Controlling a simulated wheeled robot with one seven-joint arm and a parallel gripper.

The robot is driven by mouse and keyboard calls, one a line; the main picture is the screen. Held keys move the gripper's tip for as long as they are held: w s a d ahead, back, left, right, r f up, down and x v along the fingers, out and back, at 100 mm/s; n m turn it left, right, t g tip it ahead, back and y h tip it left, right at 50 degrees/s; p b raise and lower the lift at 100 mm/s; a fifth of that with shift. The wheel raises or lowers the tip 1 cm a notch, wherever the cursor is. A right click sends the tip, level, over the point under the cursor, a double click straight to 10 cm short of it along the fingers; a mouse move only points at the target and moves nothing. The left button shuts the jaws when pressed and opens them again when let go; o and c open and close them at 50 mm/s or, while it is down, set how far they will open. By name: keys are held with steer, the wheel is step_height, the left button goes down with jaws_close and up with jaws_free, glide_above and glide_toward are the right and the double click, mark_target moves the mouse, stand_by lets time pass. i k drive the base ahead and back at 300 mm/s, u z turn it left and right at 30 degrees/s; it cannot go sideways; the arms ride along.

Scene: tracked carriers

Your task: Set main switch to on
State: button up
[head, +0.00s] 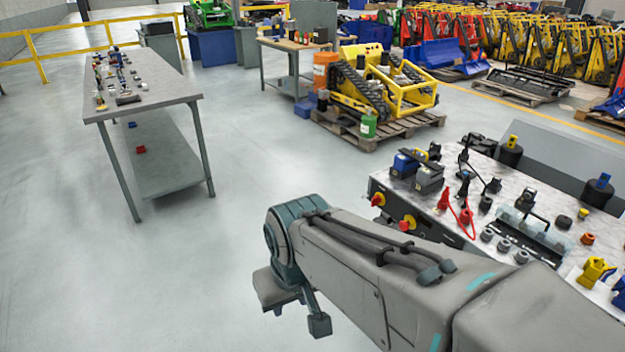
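Two rotary switches with red knobs on yellow plates sit on the dark front panel of the workbench at the right. One switch (378,199) is farther left and the other switch (407,222) is nearer to me. No label is readable, so I cannot tell which is the main switch or how their knobs are set. My gripper (298,306) hangs at the end of my arm, left of and below the switches, apart from them over the floor. My arm hides part of the panel. The gripper's fingers are not clear enough to show their opening.
The workbench (470,205) carries batteries (416,172), a red cable (464,212) and several small parts. A grey table (150,85) with tools stands at the left. A yellow tracked carrier (375,90) sits on a pallet behind. Floor between the tables is clear.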

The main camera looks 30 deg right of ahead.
mark_target(376, 199)
steer(key=z, duration=0.4)
steer(key=i, duration=1.05)
steer(key=z, duration=0.65)
